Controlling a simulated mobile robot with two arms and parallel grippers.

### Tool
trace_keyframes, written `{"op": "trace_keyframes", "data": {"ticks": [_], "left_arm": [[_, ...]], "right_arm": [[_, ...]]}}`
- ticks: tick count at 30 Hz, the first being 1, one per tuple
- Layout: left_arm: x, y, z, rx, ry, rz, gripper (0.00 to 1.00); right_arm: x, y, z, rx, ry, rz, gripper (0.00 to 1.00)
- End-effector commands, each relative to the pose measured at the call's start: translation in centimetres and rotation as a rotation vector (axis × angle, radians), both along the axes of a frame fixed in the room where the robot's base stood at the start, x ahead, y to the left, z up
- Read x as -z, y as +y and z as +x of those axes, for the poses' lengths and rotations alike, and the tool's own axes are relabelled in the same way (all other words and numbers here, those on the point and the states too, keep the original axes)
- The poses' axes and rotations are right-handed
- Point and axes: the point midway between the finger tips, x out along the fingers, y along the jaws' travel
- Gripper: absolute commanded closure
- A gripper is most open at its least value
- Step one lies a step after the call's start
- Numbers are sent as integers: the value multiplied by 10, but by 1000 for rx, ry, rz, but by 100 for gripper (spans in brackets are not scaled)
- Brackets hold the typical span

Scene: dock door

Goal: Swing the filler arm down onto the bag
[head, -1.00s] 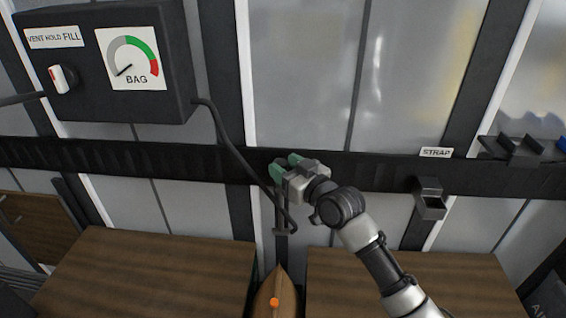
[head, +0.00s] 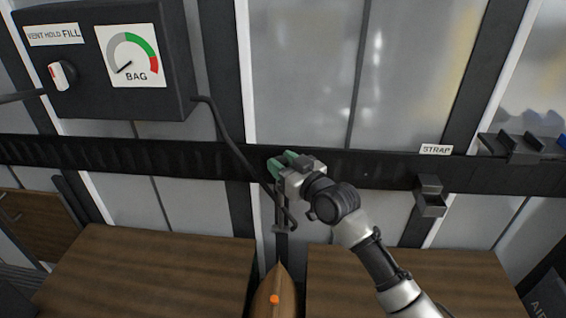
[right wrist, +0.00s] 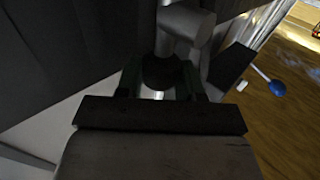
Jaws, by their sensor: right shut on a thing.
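The filler arm (head: 279,213) is a thin grey bar hanging against the dark wall rail, with a short crosspiece at its lower end. A dark hose runs down to it. My left gripper is out of view.
A dark control box (head: 180,60) with a selector knob (head: 62,75) and a BAG gauge (head: 128,55) is at upper left; the needle sits in the grey part. Wooden loads stand left (head: 150,275) and right (head: 420,280). A small bracket (head: 430,197) hangs below the STRAP label.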

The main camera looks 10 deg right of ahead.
Motion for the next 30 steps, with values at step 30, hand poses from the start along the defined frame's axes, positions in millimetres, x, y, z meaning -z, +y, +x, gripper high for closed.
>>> {"op": "trace_keyframes", "data": {"ticks": [30], "left_arm": [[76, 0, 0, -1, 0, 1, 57]], "right_arm": [[47, 26, -128, -1, -567, -112, 100]]}}
